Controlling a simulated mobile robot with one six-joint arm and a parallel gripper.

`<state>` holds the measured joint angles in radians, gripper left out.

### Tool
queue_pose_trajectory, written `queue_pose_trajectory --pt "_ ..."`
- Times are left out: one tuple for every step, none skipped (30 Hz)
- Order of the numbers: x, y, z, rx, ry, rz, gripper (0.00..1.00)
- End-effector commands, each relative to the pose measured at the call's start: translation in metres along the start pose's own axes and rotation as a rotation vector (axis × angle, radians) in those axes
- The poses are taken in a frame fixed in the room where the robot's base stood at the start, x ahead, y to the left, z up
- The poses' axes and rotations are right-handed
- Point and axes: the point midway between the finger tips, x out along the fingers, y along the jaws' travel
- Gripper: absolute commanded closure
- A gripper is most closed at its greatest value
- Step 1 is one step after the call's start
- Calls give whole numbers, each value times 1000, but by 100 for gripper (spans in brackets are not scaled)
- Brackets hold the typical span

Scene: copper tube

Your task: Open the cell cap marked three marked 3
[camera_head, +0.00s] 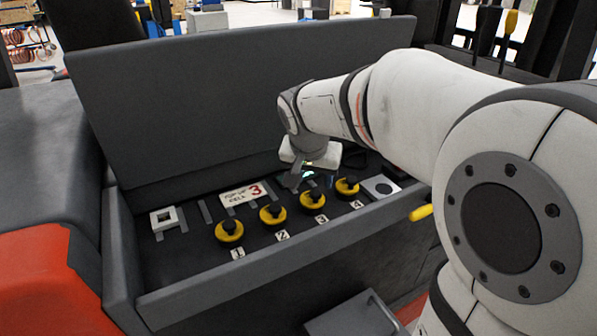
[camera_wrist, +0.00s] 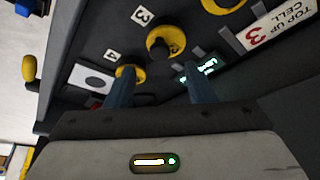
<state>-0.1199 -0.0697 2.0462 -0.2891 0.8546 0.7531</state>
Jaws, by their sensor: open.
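The cap marked 3 (camera_head: 313,201) is a yellow ring with a black knob, seated in the battery tray behind its label 3. In the wrist view this cap (camera_wrist: 165,43) lies beyond the fingertips, between their lines, with label 3 (camera_wrist: 142,15) beside it. My gripper (camera_head: 297,180) is above the tray, just behind and left of the cap. In the wrist view its blue fingers (camera_wrist: 160,84) are spread with nothing between them. The left finger overlaps the cap marked 4 (camera_wrist: 131,72) in the picture; whether they touch I cannot tell.
Caps 1 (camera_head: 229,231) and 2 (camera_head: 272,213) stand to the left, cap 4 (camera_head: 347,187) to the right. A sign reading "TOP UP CELL 3" (camera_head: 243,194) lies behind them. A raised lid (camera_head: 200,100) stands behind; the tray's front wall (camera_head: 290,246) runs in front.

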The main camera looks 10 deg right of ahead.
Motion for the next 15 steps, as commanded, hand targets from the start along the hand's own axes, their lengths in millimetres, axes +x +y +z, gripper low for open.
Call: queue_pose_trajectory --pt "10 0 1 0 -4 3 51" --pt "15 0 1 0 -5 3 51" --pt "21 0 1 -1 -5 2 51" --pt "26 0 1 -1 -5 2 51" --pt "30 0 1 -1 -5 1 51" --pt "36 0 1 -1 -4 2 51" --pt "39 0 1 -2 -4 2 51" --pt "43 0 1 -2 -3 1 51" --pt "46 0 1 -3 -4 2 51" --pt "48 0 1 -3 -3 1 51" --pt "50 0 1 -3 -3 0 51" --pt "52 0 1 -3 -2 0 51" --pt "53 0 1 -3 -2 -1 51" --pt "53 0 1 -3 -2 -1 51" --pt "54 0 1 -3 -2 -1 51"
